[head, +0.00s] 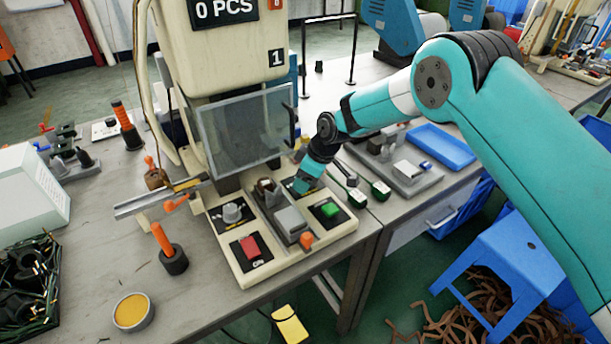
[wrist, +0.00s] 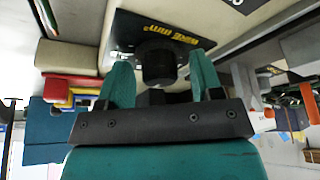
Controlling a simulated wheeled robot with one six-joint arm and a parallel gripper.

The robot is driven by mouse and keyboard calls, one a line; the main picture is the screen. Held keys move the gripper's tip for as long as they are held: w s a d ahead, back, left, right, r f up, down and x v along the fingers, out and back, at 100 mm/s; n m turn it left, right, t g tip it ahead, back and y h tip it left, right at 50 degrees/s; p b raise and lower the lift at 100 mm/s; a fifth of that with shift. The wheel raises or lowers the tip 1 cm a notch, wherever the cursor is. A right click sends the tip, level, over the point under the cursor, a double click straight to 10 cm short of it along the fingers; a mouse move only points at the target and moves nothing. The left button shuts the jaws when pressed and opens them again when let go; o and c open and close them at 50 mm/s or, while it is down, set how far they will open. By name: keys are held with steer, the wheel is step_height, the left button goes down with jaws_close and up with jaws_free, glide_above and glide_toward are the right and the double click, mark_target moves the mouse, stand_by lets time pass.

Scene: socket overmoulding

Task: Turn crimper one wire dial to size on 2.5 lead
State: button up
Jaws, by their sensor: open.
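Crimper one is the cream press (head: 225,50) marked 1, with a clear guard (head: 245,130) over its front. My gripper (head: 306,182) is low at the right side of its base, over a black plate. In the wrist view a black round dial (wrist: 158,66) stands on a black plate (wrist: 140,30) with yellow lettering too small and turned to read. My gripper's two teal fingers (wrist: 161,75) are open, one on each side of the dial. Whether they touch it cannot be told. In the head view my gripper hides this dial. No 2.5 lead can be singled out.
The base also bears a grey knob (head: 232,212), a red button (head: 250,247), a green button (head: 329,209) and an orange knob (head: 306,240). Two green-ended tools (head: 368,182) lie right of my gripper. A blue tray (head: 441,146) is farther right. A box of black cables (head: 30,285) sits front left.

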steer(key=c, duration=0.9)
steer(key=shift+c, duration=0.2)
steer(key=shift+m, duration=0.4)
steer(key=m+t+b, duration=0.1)
steer(key=m, duration=0.2)
steer(key=m+t+h+b, duration=0.1)
steer(key=m, duration=0.1)
steer(key=shift+s+m, duration=0.1)
steer(key=shift+m, duration=0.3)
steer(key=m+h+b, duration=0.1)
steer(key=m, duration=0.1)
steer(key=m+t+h, duration=0.1)
steer(key=m, duration=0.2)
steer(key=shift+b, duration=0.35)
steer(key=shift+a, duration=0.1)
steer(key=o, duration=0.9)
